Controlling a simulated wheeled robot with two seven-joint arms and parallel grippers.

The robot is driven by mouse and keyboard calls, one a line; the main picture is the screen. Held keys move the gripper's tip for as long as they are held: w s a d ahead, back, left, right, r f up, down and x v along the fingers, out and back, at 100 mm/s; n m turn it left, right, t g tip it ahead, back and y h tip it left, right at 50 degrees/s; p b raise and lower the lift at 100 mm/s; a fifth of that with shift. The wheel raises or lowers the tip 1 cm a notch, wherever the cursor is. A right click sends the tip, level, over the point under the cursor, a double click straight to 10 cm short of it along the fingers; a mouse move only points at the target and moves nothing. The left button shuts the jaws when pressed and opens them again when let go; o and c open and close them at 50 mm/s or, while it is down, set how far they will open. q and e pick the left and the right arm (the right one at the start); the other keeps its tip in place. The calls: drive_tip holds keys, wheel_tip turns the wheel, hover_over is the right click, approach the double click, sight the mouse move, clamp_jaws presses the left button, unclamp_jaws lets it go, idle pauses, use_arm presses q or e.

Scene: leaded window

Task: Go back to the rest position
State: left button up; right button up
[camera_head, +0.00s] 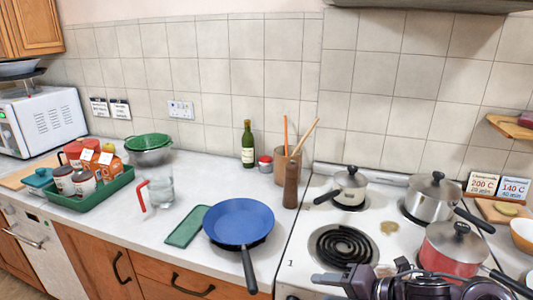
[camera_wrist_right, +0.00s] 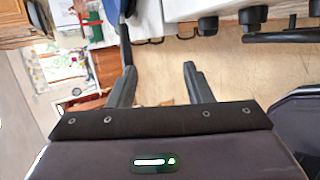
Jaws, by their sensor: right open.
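My right gripper (camera_wrist_right: 159,68) is open in the right wrist view. Its two dark fingers stand well apart with nothing between them, and the floor shows through the gap. In the head view my right arm and dark gripper parts (camera_head: 345,280) show at the bottom right, in front of the stove's front edge. They cover part of that edge and come close in the picture to the red saucepan (camera_head: 452,250). My left gripper is in neither view.
The stove (camera_head: 320,212) carries two more lidded pots. The floor below my right gripper is clear.

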drive_tip(key=s+d+f+m+g+h, duration=0.1)
drive_tip(key=s+d+f+m+h, duration=0.25)
drive_tip(key=m, duration=0.55)
drive_tip(key=s+d+f+m+g+h, duration=0.1)
drive_tip(key=s+f+m+h, duration=0.2)
drive_tip(key=s+f+m, duration=0.5)
drive_tip(key=s+d+f+m+g+h, duration=0.1)
drive_tip(key=s+d+m+h, duration=0.3)
drive_tip(key=m, duration=0.7)
wheel_tip(320, 180, down, 29)
drive_tip(key=s+a+g+y, duration=0.1)
drive_tip(key=s+a+g, duration=0.1)
drive_tip(key=s, duration=0.1)
drive_tip(key=s+d+f, duration=0.2)
drive_tip(key=s+f, duration=0.7)
drive_tip(key=s, duration=0.1)
drive_tip(key=s+d+f+g, duration=0.1)
drive_tip(key=s+d+f, duration=0.1)
drive_tip(key=s+f, duration=0.7)
drive_tip(key=shift+s+f, duration=0.35)
drive_tip(key=shift+f, duration=0.15)
